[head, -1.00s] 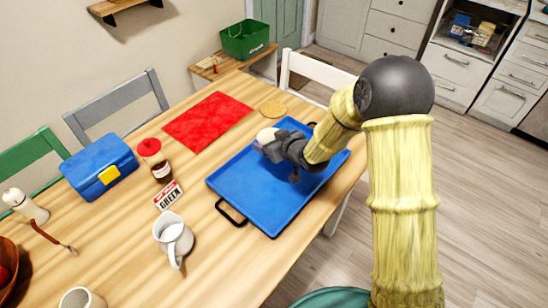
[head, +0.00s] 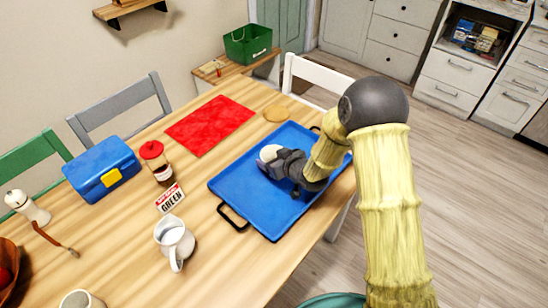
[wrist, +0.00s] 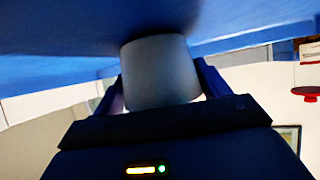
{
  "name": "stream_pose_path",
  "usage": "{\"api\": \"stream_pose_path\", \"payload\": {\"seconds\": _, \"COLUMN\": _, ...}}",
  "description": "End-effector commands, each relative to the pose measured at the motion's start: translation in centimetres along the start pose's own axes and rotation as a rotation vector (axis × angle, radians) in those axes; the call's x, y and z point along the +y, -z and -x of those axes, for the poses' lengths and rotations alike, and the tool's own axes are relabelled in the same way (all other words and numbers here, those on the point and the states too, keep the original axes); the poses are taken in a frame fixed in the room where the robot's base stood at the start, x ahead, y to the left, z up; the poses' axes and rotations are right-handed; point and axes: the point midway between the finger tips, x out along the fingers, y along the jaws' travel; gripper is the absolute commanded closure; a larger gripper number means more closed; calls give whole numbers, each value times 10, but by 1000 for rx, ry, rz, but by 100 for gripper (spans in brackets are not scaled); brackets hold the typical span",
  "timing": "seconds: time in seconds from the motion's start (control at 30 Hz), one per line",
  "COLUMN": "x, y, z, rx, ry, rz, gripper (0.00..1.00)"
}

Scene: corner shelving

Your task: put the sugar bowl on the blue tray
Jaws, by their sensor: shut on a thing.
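The blue tray (head: 240,196) lies on the wooden table, with a black handle at its near edge. My gripper (head: 270,158) is low over the left-middle part of the tray. It is shut on a pale rounded thing, which I take to be the sugar bowl (head: 268,153); the gripper hides most of it. In the wrist view the bowl (wrist: 160,75) sits as a grey-white shape between both fingers. The blue tray surface (wrist: 60,30) fills the top of that view, right by the bowl. I cannot tell whether the bowl touches the tray.
A red mat (head: 210,125), a red-lidded jar (head: 157,163), a small sign (head: 170,198), a white jug (head: 174,240) and a blue lunch box (head: 102,169) stand left of the tray. The tray's near part is clear.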

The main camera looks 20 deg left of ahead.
Motion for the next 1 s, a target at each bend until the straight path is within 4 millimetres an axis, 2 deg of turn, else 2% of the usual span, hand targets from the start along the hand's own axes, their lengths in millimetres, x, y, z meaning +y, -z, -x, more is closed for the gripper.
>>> {"api": "stream_pose_path", "payload": {"seconds": 0.17, "x": 0, "y": -3, "z": -2, "rx": 1, "ry": 0, "rz": 0, "gripper": 54}}
{"api": "stream_pose_path", "payload": {"seconds": 0.2, "x": 0, "y": -3, "z": -1, "rx": -1, "ry": 0, "rz": -1, "gripper": 19}}
{"api": "stream_pose_path", "payload": {"seconds": 0.3, "x": 0, "y": -3, "z": -1, "rx": -1, "ry": 0, "rz": -1, "gripper": 3}}
{"api": "stream_pose_path", "payload": {"seconds": 0.7, "x": 0, "y": 1, "z": 2, "rx": -1, "ry": 0, "rz": -1, "gripper": 3}}
{"api": "stream_pose_path", "payload": {"seconds": 0.87, "x": 1, "y": 0, "z": 22, "rx": -1, "ry": -1, "rz": -2, "gripper": 3}}
{"api": "stream_pose_path", "payload": {"seconds": 1.0, "x": 1, "y": 0, "z": 49, "rx": -2, "ry": -2, "rz": -2, "gripper": 3}}
